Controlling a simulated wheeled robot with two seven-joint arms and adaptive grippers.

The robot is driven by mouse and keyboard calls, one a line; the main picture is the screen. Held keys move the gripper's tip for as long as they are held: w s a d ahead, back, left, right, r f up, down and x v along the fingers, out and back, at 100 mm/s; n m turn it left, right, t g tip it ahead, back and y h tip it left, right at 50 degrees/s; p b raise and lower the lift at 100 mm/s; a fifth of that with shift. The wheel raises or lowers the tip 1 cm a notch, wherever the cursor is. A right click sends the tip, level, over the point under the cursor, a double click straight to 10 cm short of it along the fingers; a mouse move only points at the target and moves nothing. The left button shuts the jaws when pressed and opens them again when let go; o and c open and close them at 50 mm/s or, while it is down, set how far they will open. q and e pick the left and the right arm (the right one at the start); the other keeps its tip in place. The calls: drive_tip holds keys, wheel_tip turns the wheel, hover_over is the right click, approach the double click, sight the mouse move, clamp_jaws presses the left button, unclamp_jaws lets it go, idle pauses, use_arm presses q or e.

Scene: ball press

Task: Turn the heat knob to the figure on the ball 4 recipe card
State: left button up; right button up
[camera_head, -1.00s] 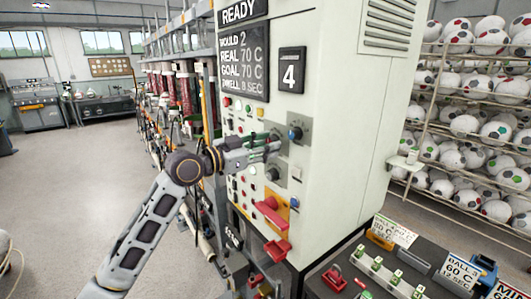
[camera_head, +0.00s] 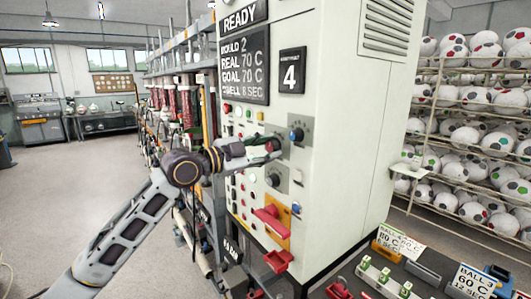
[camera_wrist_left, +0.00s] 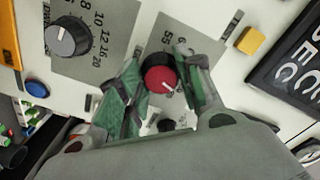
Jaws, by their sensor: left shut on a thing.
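The heat knob (camera_wrist_left: 162,79), dark with a red face and a pale pointer line, is on a grey plate with scale figures, mostly covered. My left gripper (camera_wrist_left: 165,88) has its green-padded fingers on either side of it, shut on it. In the head view my left gripper (camera_head: 277,146) reaches the panel's upper grey plate; the knob there is partly hidden. The display (camera_head: 243,66) reads mould 2, real 70 C, goal 70 C. The ball 4 card (camera_head: 398,241) stands right of the press; it seems to read 80 C, but is small. My right gripper is not in view.
A grey dial (camera_wrist_left: 69,37) with figures up to 20 is beside the held knob. Red levers (camera_head: 272,222) stick out below. Several coloured buttons line the panel. A ball 3 card (camera_head: 470,280) reads 60 C. Ball racks (camera_head: 470,120) stand at right.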

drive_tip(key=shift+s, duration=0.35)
use_arm(q)
drive_tip(key=o, duration=1)
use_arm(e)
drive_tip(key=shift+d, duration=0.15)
use_arm(q)
drive_tip(key=shift+a, duration=0.15)
drive_tip(key=shift+v, duration=5.9)
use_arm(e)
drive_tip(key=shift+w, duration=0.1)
